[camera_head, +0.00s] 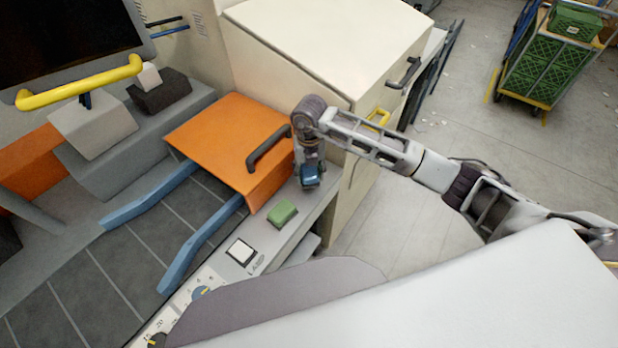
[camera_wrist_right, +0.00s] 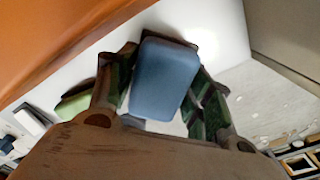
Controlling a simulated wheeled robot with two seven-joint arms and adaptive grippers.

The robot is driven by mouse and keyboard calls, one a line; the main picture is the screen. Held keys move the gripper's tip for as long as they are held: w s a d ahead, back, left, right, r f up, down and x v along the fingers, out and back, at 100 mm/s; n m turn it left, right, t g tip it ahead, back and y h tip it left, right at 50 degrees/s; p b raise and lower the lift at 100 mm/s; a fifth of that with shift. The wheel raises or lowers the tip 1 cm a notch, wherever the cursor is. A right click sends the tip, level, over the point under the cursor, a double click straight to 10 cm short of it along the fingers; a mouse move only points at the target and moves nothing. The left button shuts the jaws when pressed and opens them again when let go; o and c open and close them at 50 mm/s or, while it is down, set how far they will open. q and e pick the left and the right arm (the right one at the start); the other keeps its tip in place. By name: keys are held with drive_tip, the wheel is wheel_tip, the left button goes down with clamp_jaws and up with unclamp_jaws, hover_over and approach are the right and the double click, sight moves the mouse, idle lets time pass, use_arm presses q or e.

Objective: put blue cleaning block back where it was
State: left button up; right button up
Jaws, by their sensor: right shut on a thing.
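The blue cleaning block (camera_wrist_right: 163,80) is between the fingers of my right gripper (camera_wrist_right: 160,95) in the right wrist view, and the gripper is shut on it. In the head view the right gripper (camera_head: 309,180) points down over the pale ledge beside the orange cover, with the blue block (camera_head: 310,176) at its tip. I cannot tell whether the block touches the ledge. A green block (camera_head: 282,214) lies on the ledge nearer to me, apart from the gripper; it also shows at the left in the right wrist view (camera_wrist_right: 75,107). My left gripper is not in view.
The orange cover (camera_head: 225,140) with a dark handle (camera_head: 268,147) stands close to the right gripper's left. A white block (camera_head: 240,251) and a control panel with a blue knob (camera_head: 201,293) are farther down the ledge. A cream cabinet (camera_head: 310,45) rises behind. Open floor lies to the right.

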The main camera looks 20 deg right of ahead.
sight(309, 169)
drive_tip(key=shift+f+p, duration=0.3)
drive_tip(key=shift+f, duration=1.6)
drive_tip(key=shift+f, duration=0.15)
drive_tip(key=o, duration=1)
drive_tip(key=shift+r, duration=0.2)
wheel_tip(309, 169, up, 12)
drive_tip(key=shift+f+b, duration=0.1)
drive_tip(key=shift+b, duration=0.9)
